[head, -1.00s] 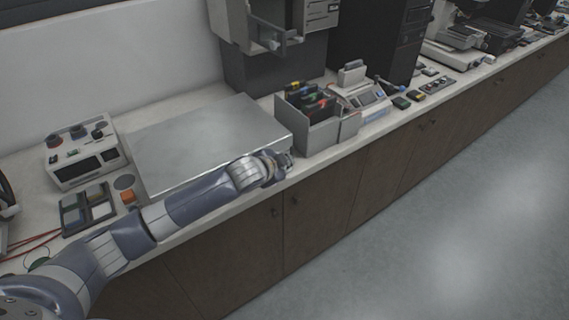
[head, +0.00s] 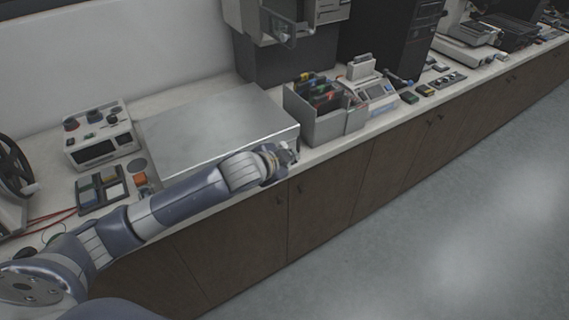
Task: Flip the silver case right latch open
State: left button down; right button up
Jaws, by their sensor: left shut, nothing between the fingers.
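The silver case (head: 215,122) lies flat on the bench, its lid down. My left arm reaches across the front of it from the lower left. My left gripper (head: 291,151) is at the case's front right corner, beside its front face, and is shut with nothing in it. The right latch is hidden behind the gripper and wrist, and I cannot tell whether the gripper touches it. My right gripper is out of view.
A grey bin of coloured folders (head: 315,112) stands close to the right of the case. A white control box (head: 101,134) and a tray of coloured blocks (head: 101,190) are to the left. A press (head: 285,40) stands behind. Floor in front is clear.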

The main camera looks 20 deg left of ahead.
pick_arm(q)
jog(key=s, duration=0.1)
jog(key=s+r, duration=0.1)
jog(key=s, duration=0.1)
jog(key=shift+d+r, duration=0.15)
jog(key=shift+r, duration=0.1)
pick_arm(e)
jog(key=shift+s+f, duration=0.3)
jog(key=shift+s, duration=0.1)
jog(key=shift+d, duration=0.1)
